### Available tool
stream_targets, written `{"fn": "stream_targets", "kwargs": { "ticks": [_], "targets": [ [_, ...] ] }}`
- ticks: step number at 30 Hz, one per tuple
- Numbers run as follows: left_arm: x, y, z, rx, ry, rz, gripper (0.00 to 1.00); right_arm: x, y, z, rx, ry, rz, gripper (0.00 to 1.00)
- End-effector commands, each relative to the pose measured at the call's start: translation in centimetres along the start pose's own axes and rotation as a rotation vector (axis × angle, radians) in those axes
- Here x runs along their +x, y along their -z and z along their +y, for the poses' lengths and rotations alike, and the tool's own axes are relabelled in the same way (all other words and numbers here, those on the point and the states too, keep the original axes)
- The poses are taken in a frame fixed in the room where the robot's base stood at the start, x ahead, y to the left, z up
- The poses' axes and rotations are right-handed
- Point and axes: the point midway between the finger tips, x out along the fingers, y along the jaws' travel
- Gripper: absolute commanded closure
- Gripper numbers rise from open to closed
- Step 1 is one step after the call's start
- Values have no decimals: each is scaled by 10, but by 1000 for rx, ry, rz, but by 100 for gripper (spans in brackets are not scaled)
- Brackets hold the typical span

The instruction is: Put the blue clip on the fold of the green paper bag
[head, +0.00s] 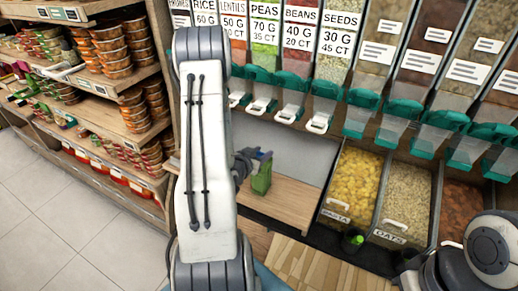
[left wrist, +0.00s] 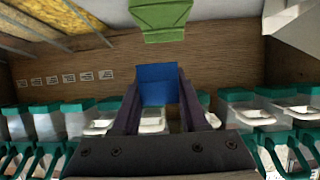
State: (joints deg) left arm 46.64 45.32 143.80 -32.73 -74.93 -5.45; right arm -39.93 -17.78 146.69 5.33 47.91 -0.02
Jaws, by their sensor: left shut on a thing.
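The green paper bag (head: 261,180) stands on the low wooden shelf in the head view, partly covered by my left gripper (head: 257,158). In the left wrist view the green bag (left wrist: 160,17) shows at the top centre. The blue clip (left wrist: 157,84) is held between the fingertips of my left gripper (left wrist: 158,98), which is shut on it. In that view a gap shows between the clip and the bag, and the two line up. The clip is too small to make out in the head view. My right gripper is out of view.
The wooden shelf (head: 288,203) has bare room right of the bag. Dispensers with teal spouts (head: 364,98) hang above. Bins of pasta (head: 352,187) and oats (head: 407,200) stand to the right.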

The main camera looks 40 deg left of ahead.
Motion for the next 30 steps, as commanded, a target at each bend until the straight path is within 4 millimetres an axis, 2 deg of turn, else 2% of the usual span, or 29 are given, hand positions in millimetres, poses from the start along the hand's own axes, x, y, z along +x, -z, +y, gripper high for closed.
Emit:
{"fn": "stream_targets", "kwargs": {
  "ticks": [3, 8, 22, 26, 30],
  "targets": [
    [0, 4, -9, -12, 23, 3, 100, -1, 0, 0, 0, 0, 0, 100],
    [10, 6, -9, -11, 23, 3, 100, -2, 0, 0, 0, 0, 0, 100],
    [56, 19, -9, -10, 21, 5, 100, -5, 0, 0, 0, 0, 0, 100],
    [69, 13, -9, -11, 21, 2, 100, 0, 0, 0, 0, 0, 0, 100],
    [75, -1, -10, -12, 22, 2, 100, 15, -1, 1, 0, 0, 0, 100]
  ]
}}
